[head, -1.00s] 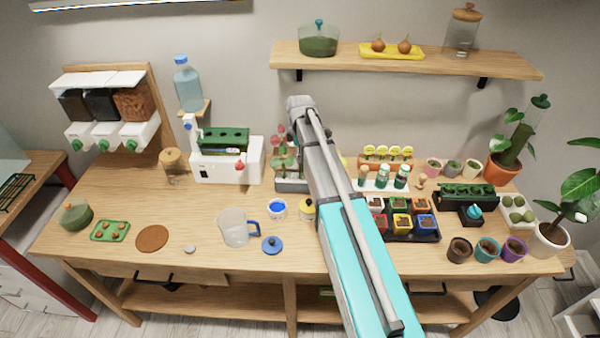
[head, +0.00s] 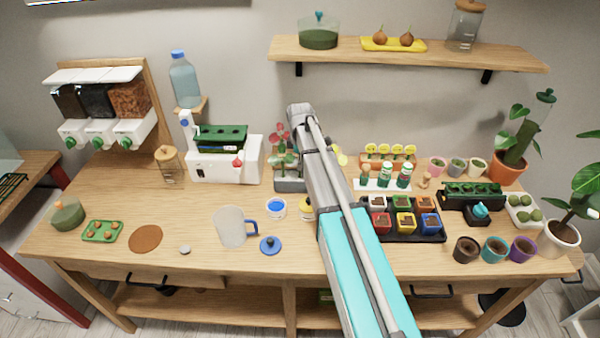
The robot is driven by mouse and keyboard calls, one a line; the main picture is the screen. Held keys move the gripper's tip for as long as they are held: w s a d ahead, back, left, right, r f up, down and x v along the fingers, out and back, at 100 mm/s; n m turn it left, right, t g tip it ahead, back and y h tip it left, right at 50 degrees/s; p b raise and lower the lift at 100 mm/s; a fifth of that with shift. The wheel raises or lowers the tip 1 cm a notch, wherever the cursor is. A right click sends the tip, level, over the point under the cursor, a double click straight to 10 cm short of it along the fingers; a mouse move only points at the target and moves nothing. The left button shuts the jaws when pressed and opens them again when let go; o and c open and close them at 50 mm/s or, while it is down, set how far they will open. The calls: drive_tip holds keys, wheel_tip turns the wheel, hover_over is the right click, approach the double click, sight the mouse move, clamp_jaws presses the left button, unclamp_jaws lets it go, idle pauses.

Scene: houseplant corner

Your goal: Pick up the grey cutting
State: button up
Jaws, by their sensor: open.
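A grey rack (head: 289,185) stands at the back middle of the table, just left of my arm. Upright cuttings (head: 281,150) with reddish tops and green leaves stand in it. My arm covers its right side, and I cannot make out which cutting is the grey one. My arm reaches up across the picture, with its far end just above and right of the rack. My gripper is hidden behind the arm, so its distance from the cuttings cannot be told.
A white machine (head: 224,165) stands left of the rack. A clear jug (head: 231,226) and a blue-lidded white jar (head: 276,208) are in front. A black tray (head: 432,235) of coloured pots lies right of my arm. A wall shelf (head: 400,52) hangs above.

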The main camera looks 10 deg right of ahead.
drive_tip(key=shift+c, duration=0.2)
idle(0.3)
drive_tip(key=c, duration=0.8)
